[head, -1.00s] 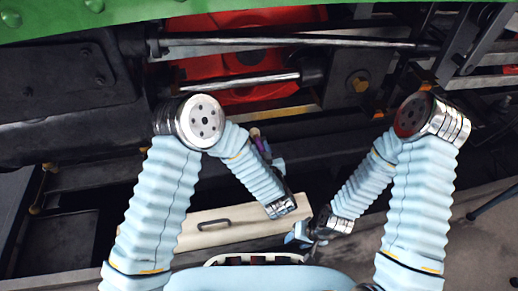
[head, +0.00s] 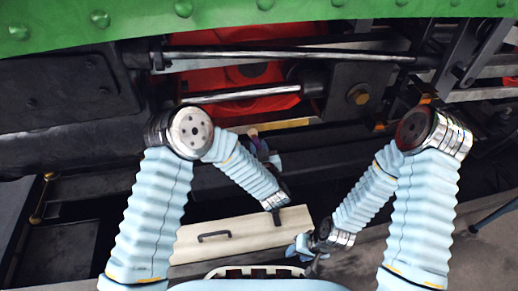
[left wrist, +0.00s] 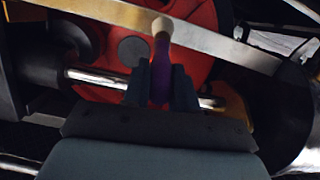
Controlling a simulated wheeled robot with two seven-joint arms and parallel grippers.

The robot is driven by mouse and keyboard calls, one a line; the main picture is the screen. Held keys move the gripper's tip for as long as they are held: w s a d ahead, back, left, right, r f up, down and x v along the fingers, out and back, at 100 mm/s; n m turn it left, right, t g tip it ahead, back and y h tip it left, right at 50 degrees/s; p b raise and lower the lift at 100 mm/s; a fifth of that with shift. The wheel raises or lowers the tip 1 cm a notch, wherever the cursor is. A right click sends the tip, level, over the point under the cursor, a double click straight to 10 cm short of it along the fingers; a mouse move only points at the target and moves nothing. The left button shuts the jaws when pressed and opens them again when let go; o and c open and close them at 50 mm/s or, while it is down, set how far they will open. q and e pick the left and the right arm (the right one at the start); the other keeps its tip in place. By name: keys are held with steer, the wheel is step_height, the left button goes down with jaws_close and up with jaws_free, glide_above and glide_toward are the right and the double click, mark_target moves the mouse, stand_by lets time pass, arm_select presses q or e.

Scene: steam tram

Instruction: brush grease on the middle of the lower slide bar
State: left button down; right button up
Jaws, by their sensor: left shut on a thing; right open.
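My left gripper (left wrist: 161,88) is shut on a brush with a purple handle (left wrist: 161,75). The brush's pale tip (left wrist: 162,25) points up and overlaps the lower slide bar (left wrist: 215,46) in the left wrist view; I cannot tell if they touch. In the head view the lower slide bar (head: 285,125) is a brassy strip below the piston rod, partly hidden by my left arm. The brush (head: 257,142) and left gripper (head: 266,155) show small just below it. My right gripper (head: 303,248) is open and low, away from the bars.
The bright piston rod (head: 245,94) runs above the lower bar, with a longer upper bar (head: 300,54) over it. A red wheel (head: 230,75) is behind. A pale box with a black handle (head: 240,232) lies below my arms. A green edge (head: 250,14) hangs above.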

arm_select(q)
steer(key=shift+w+a, duration=0.15)
steer(key=shift+w, duration=0.45)
stand_by(0.3)
steer(key=shift+b, duration=0.5)
stand_by(0.9)
steer(key=shift+s, duration=0.1)
steer(key=shift+f+v, duration=0.2)
steer(key=shift+v, duration=0.75)
steer(key=shift+f+v, duration=0.15)
steer(key=shift+v, duration=0.8)
steer(key=shift+f+v, duration=0.2)
steer(key=shift+v, duration=0.75)
steer(key=shift+s, duration=0.1)
